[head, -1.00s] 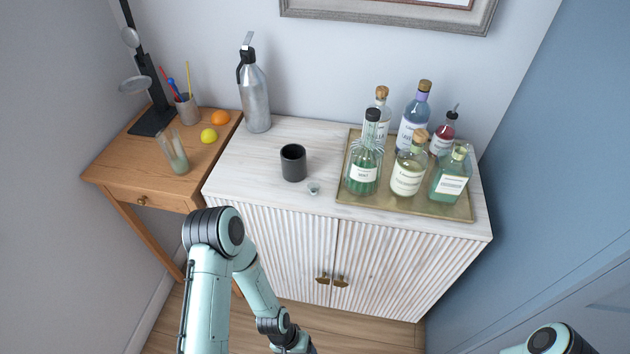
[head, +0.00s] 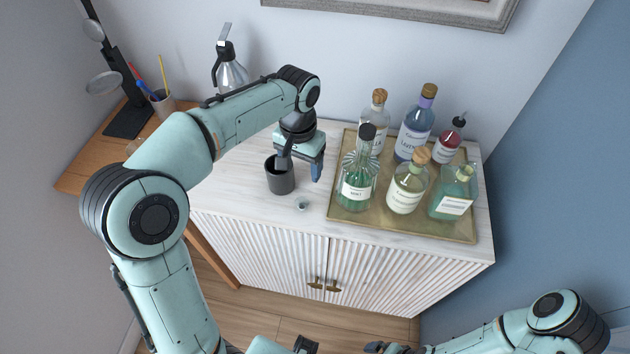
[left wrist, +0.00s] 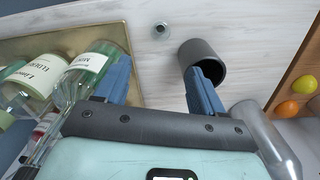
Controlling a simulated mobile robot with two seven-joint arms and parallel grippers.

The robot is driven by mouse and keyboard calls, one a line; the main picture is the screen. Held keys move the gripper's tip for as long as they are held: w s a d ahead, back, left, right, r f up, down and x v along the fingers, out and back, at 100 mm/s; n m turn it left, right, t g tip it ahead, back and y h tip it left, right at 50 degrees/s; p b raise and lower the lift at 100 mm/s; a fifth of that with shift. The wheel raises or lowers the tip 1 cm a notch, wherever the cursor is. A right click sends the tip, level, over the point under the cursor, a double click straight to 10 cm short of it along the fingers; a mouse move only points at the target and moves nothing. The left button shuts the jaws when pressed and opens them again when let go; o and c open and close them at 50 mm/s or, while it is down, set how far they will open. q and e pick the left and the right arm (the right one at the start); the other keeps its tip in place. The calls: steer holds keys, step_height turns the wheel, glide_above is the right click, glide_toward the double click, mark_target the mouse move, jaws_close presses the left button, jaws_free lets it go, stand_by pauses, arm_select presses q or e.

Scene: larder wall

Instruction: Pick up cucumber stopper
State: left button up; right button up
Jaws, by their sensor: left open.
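A small clear glass stopper (head: 301,203), which I take as the cucumber stopper, stands alone on the white cabinet top, in front of a black cup. It shows at the top of the left wrist view (left wrist: 161,30). My left gripper (head: 301,168) is open and empty, over the cabinet behind the stopper and beside the cup. In the left wrist view its blue fingers (left wrist: 162,86) are spread wide, with the stopper beyond the gap between them. My right arm shows at the lower right of the head view; I cannot make out its gripper.
The black cup (head: 279,175) stands close to the left gripper; one finger overlaps it in view. A gold tray (head: 400,226) with several stoppered bottles, a mint bottle (head: 355,190) nearest, lies to the right. A metal siphon (head: 230,76) stands behind my left arm. The cabinet's front left is clear.

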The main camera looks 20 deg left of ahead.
arm_select(q)
steer(key=b, duration=0.1)
glide_above(302, 202)
step_height(302, 202, down, 7)
steer(key=shift+s+a+f, duration=0.1)
steer(key=shift+f, duration=2.95)
steer(key=c, duration=1.1)
arm_select(e)
steer(key=shift+s+f, duration=0.8)
steer(key=shift+s, duration=0.1)
